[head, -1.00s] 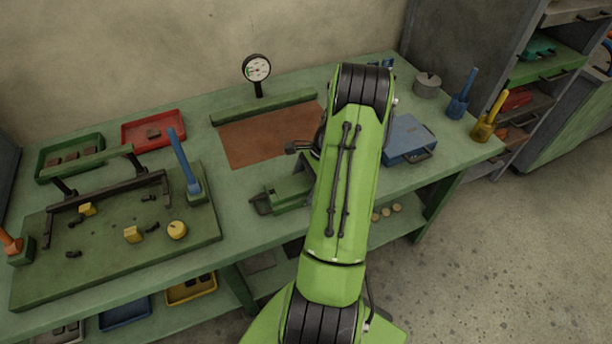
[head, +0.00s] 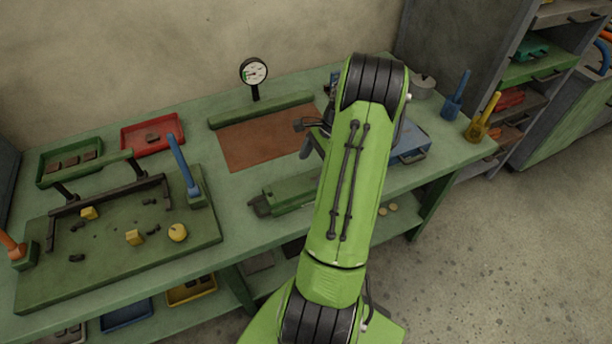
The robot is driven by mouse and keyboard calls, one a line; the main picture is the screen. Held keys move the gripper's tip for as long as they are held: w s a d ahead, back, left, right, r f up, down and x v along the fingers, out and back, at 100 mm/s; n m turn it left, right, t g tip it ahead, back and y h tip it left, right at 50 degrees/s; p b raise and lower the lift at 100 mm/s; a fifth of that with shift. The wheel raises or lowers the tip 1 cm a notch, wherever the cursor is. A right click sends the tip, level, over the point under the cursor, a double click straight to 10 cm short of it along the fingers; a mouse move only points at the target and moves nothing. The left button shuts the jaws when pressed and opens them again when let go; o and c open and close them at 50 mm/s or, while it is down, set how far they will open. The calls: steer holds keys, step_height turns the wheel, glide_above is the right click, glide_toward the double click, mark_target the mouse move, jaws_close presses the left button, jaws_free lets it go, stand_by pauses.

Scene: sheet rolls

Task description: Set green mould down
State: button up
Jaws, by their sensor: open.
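My gripper (head: 312,136) is mostly hidden behind my own green arm, over the right part of the bench. Only a dark piece and a grey finger show at the arm's left side, near the right edge of the brown mat (head: 250,146). It is open, and I see nothing held in it. A long green block with a dark end (head: 292,194) lies near the bench's front edge, partly behind my arm; I cannot tell if it is the green mould. A small teal-green piece (head: 532,49) lies on the green shelf drawer at the far right.
A dial gauge (head: 254,73) stands behind the mat. The green fixture board (head: 110,262) with posts and yellow pieces fills the left. A red tray (head: 170,124) and a green tray (head: 88,154) lie behind it. A blue box (head: 412,150) is partly behind my arm.

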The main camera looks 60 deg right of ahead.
steer(key=w+a+r+n+h, duration=0.1)
steer(key=w+a+r+n, duration=0.1)
steer(key=a+r+n, duration=0.3)
steer(key=w+a+r+n, duration=0.1)
steer(key=w+a+r, duration=0.15)
steer(key=r, duration=0.45)
steer(key=a+r+n+h, duration=0.2)
steer(key=a+r+n, duration=0.4)
steer(key=a, duration=0.6)
steer(key=s+a+r+n+t, duration=0.3)
steer(key=s+a+n, duration=0.8)
steer(key=a+n, duration=0.1)
steer(key=shift+a+r+h+p, duration=0.3)
steer(key=shift+a+h, duration=0.1)
steer(key=shift+a, duration=0.35)
